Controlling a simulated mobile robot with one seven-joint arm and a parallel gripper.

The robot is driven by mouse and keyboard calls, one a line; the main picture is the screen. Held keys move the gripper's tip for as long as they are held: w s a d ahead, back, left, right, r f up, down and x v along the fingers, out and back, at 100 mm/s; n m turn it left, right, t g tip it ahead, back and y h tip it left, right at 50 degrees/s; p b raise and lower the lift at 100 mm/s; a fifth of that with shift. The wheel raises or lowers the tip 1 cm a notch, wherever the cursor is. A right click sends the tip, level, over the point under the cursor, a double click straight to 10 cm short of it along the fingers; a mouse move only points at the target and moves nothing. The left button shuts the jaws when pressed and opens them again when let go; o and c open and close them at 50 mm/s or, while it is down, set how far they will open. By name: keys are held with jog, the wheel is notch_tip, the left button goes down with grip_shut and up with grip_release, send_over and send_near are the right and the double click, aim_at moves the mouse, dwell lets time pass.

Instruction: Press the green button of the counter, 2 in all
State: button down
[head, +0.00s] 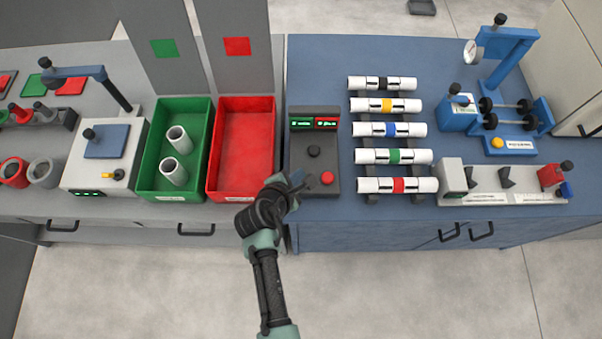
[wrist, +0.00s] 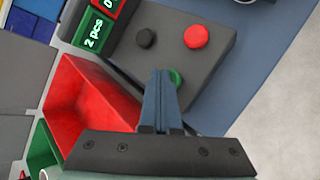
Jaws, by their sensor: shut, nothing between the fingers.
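The counter (head: 316,133) is a dark box at the left front of the blue bench. It has a green display (wrist: 92,33), a red display (wrist: 107,4), a black button (wrist: 146,38), a red button (wrist: 196,36) and a green button (wrist: 177,77). The green display reads "2 pcs"; the red display is cut off, showing a 0. My gripper (wrist: 162,72) is shut and empty, its fingertips over or beside the green button and partly covering it. I cannot tell whether they touch it. In the head view my gripper (head: 297,181) hides the green button.
A green bin (head: 143,179) with two grey pipes and an empty red bin (head: 213,181) stand left of the counter. A rack (head: 371,199) of several white pipes with coloured bands stands close on the right. Gauges and test fixtures stand farther right.

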jog(key=shift+r+p, duration=0.75)
jog(key=shift+r, duration=0.1)
notch_tip(320, 180, up, 5)
jog(key=p, duration=0.5)
dwell(0.6)
